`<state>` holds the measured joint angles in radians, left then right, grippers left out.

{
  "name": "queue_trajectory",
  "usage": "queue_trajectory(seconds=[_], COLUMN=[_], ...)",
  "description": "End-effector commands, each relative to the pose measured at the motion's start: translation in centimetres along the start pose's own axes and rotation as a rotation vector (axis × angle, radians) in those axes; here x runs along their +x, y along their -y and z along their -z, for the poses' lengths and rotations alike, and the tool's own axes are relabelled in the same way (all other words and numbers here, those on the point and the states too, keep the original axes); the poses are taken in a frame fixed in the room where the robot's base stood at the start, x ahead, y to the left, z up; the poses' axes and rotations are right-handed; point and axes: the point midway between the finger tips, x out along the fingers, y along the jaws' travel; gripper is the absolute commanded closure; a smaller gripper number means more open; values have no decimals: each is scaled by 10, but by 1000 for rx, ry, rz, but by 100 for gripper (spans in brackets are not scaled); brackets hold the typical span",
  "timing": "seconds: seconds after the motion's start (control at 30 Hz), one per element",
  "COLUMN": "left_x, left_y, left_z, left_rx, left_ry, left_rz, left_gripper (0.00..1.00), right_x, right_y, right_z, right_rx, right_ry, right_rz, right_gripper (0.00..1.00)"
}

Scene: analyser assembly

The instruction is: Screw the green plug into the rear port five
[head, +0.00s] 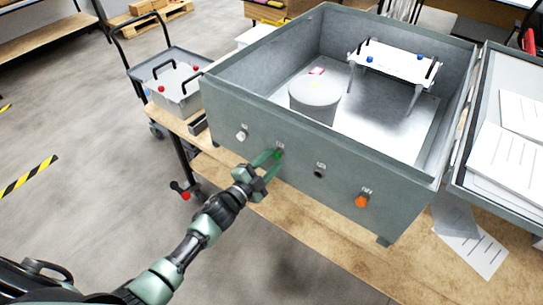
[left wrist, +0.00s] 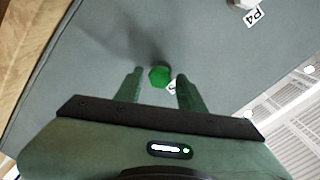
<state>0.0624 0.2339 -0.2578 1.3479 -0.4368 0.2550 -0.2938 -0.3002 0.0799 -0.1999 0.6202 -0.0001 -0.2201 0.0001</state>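The green plug (head: 279,153) sits at a port on the box's outer wall, beside the white plug. In the left wrist view its green hexagonal head (left wrist: 159,76) shows against the wall, partly covering a label beside it. My left gripper (head: 271,160) reaches up to the plug from the lower left. Its two fingers stand either side of the plug head, with a visible gap on each side, so it is open. How deep the plug sits in the port is hidden. My right gripper is not in view.
The grey box (head: 228,117) stands on a wooden table (head: 300,225). Its wall also holds a white plug (head: 241,136), a dark open port (head: 319,170) and an orange plug (head: 362,202). Inside are a round drum (head: 315,95) and a white stand (head: 395,62). Papers (head: 478,250) lie at right.

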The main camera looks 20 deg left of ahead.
Motion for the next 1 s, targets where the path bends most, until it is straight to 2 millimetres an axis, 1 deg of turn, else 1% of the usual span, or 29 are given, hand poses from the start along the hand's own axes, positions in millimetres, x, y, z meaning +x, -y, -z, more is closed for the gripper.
queue_trajectory(seconds=[0.03, 0.2, 0.4, 0.53, 0.6, 0.67, 0.87, 0.9, 0.97, 1.0], left_x=[0, 0, 0, 0, 0, 0, 0, 0, 0, 0], left_y=[5, 3, 1, 1, 1, 2, 2, 2, 2, 2], left_z=[3, 0, -3, -4, -4, -4, -4, -4, -4, -4], left_rx=[-131, -589, -1089, -1351, -1432, -1468, -1476, -1476, -1475, -1475], left_ry=[-2, -10, -19, -26, -27, -27, -27, -27, -27, -27], left_rz=[-2, -3, -4, -3, -3, -3, -2, -2, -2, -2], left_gripper=[61, 61, 61, 61, 61, 61, 61, 66, 83, 94], right_x=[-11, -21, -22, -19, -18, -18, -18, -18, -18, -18], right_y=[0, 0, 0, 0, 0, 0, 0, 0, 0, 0], right_z=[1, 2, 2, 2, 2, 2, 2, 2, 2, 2], right_rx=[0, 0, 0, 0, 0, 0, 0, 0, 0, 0], right_ry=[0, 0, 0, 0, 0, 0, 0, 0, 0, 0], right_rz=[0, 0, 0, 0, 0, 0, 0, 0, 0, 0], right_gripper=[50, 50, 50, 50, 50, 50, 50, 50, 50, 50])
